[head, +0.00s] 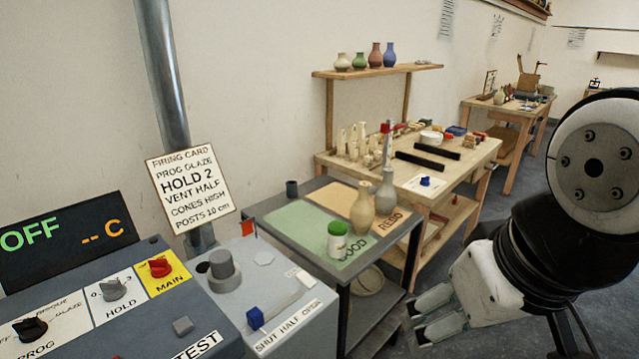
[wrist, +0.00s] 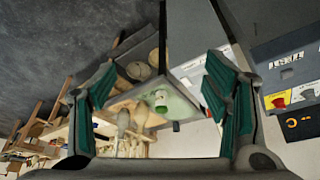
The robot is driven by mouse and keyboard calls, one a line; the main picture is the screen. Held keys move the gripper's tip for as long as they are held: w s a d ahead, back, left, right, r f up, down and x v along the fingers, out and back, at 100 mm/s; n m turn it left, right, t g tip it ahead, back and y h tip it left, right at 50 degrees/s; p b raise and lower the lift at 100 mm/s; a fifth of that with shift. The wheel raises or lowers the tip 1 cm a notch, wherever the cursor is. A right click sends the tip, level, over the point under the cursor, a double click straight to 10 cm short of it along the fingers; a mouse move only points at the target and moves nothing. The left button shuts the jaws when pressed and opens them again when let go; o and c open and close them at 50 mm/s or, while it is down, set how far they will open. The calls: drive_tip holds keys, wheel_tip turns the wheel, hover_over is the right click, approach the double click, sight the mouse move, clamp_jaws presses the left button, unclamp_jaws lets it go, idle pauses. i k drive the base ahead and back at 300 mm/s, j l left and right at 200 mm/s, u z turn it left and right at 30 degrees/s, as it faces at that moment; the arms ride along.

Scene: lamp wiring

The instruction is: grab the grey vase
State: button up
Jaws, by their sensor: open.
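The grey vase (head: 386,191) stands upright on the grey table (head: 262,214), just behind and right of a tan vase (head: 362,208), on or beside the orange REDO area. In the wrist view the grey vase (wrist: 123,120) is small and far off, left of the tan vase (wrist: 141,114). My gripper (head: 432,312) is open and empty. It is right of the table in the head view, well apart from the vase. In the wrist view its two green-padded fingers (wrist: 160,80) are spread wide with nothing between them up close.
A white jar with a green lid (head: 337,240) stands on the green GOOD area (head: 298,228), near the vases. A small dark cup (head: 291,188) is at the table's back left. A wooden bench (head: 478,158) with tools stands behind. The kiln controls (head: 130,300) are at front left.

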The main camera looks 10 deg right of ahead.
sight(385, 197)
drive_tip(key=i+l, duration=1.85)
drive_tip(key=l+u, duration=0.05)
